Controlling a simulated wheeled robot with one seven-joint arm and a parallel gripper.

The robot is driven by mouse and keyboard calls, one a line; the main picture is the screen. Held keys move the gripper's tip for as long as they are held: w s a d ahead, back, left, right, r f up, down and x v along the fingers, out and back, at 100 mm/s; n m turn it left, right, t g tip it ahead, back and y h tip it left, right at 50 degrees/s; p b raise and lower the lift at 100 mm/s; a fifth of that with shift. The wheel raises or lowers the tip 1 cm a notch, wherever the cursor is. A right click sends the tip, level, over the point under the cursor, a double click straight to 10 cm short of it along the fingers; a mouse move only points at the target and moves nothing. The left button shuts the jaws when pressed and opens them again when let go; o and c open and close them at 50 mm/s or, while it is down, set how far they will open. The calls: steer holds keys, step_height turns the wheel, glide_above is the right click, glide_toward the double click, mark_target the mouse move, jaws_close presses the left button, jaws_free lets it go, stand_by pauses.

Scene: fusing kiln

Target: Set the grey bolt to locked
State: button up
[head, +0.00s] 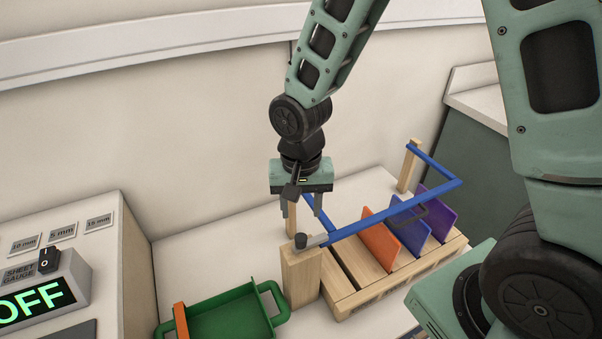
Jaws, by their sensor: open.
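The grey bolt (316,240) sits at the top of the front wooden post (301,277), with a dark knob (301,240) at its left end. Its right end meets the near corner of a blue bar frame (385,213). I cannot tell from this view whether the bolt is locked. My gripper (301,211) points down with its two fingers apart and empty. In the picture it is just above the bolt and knob, with a gap between; how far behind or in front it is, I cannot tell.
A wooden rack (400,273) holds orange (380,241), blue (408,228) and purple (438,212) sheets under the blue frame. A green tray (232,318) with an orange piece (181,322) lies front left. A gauge box (45,291) reading OFF stands at far left. White counter (205,245) is clear behind the tray.

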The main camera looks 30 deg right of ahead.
step_height(320, 180, up, 9)
steer(key=shift+f, duration=0.15)
stand_by(0.5)
